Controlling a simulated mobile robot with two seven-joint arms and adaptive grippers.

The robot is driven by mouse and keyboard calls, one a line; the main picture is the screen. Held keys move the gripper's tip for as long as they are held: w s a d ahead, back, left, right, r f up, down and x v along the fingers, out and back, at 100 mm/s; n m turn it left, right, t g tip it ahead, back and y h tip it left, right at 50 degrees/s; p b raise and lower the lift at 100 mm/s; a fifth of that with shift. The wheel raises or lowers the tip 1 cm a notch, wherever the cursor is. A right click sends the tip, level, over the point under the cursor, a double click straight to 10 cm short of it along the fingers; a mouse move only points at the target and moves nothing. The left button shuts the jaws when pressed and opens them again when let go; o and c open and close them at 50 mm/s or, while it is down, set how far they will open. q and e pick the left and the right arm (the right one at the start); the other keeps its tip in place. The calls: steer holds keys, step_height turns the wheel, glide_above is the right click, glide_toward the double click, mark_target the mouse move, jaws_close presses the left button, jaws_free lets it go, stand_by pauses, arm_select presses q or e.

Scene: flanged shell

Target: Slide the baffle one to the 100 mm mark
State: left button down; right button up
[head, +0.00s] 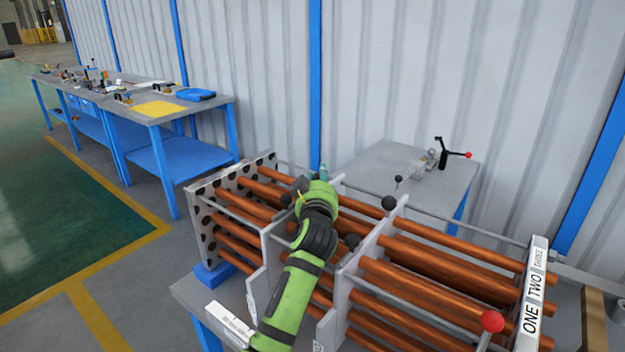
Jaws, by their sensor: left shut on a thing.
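A bundle of copper tubes (440,255) runs through upright metal plates on a bench. Two baffles stand across the tubes: a left one (257,290) and a middle one (345,295), with black knobs around their tops. The right end plate (531,300) carries the words ONE, TWO, THREE; I cannot tell from it which baffle is one. My left gripper (322,173) is at the far upper end of the left baffle, shut on it as far as I can see; my green wrist hides the grip. No millimetre mark is readable. My right gripper is not in view.
A perforated end plate (205,225) stands at the left. A red-knobbed rod (491,321) rises at front right. Behind is a grey table (375,160) with a clamp (441,160). Blue workbenches (175,150) line the wall at left. Floor at left is clear.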

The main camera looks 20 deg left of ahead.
arm_select(q)
steer(key=shift+a, duration=0.15)
steer(key=shift+w+a, duration=0.15)
steer(key=shift+a, duration=0.1)
steer(key=c, duration=1.2)
jaws_free()
steer(key=v, duration=0.7)
steer(key=shift+d, duration=0.1)
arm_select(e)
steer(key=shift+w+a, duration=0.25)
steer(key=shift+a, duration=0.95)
arm_select(q)
steer(key=shift+s+f, duration=0.15)
steer(key=shift+s, duration=0.05)
